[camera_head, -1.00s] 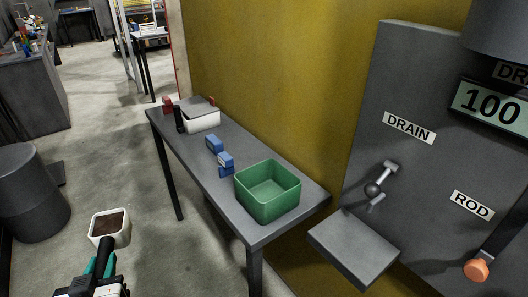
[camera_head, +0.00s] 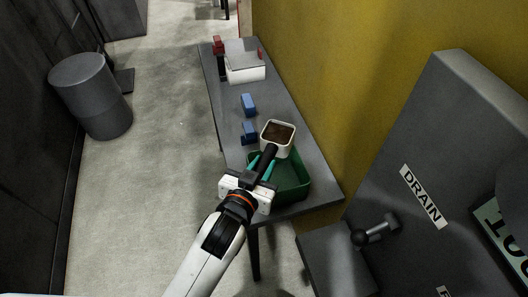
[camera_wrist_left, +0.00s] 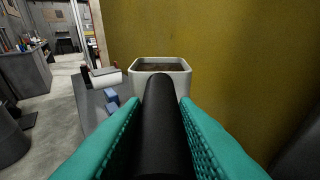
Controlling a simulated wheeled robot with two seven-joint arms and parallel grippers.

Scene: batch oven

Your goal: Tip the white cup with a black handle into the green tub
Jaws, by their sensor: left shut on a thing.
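The white cup (camera_head: 277,137) is square, with a black handle (camera_head: 262,163) and dark brown contents. My left gripper (camera_head: 262,169) is shut on the black handle, and the cup looks upright. In the left wrist view the cup (camera_wrist_left: 162,72) stands beyond the handle (camera_wrist_left: 162,125), between the teal fingers. The green tub (camera_head: 292,181) is on the grey table. In the head view the cup overlaps the tub's far edge, seemingly above it; the exact height is hard to tell. The gripper and cup hide part of the tub. My right gripper is not in view.
Two blue blocks (camera_head: 248,104) lie on the grey table (camera_head: 228,122) left of and beyond the cup. A grey panel with a DRAIN lever (camera_head: 376,230) is at the right.

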